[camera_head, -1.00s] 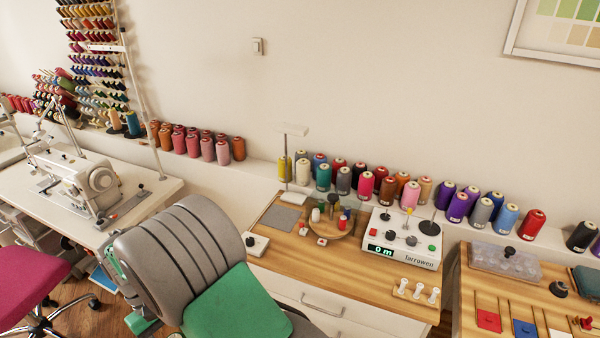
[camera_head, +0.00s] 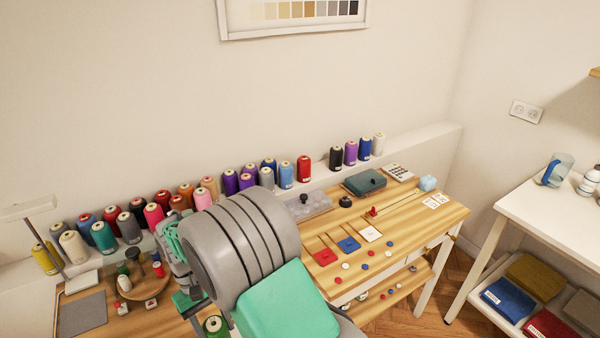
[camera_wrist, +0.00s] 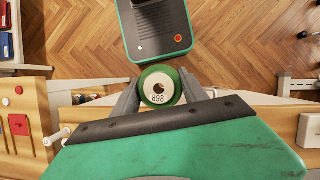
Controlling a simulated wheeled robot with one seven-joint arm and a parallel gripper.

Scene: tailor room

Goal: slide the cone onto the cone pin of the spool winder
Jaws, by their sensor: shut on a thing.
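My gripper (camera_wrist: 160,88) is shut on a green thread cone (camera_wrist: 171,73). In the wrist view its pale top faces the camera, with a dark centre hole and the number 898. The fingers hold it from both sides, above the floor beside the table edge. The cone also shows at the bottom of the head view (camera_head: 213,326), in front of the wooden table and below its top. The spool winder and its cone pin are hidden behind my arm in the head view.
A row of thread cones (camera_head: 103,236) stands on the ledge behind the table. A round wooden stand (camera_head: 140,287) with small spools is at left. A clear box (camera_head: 308,206), coloured squares (camera_head: 349,244) and buttons lie on the right table. A white table (camera_head: 535,205) stands far right.

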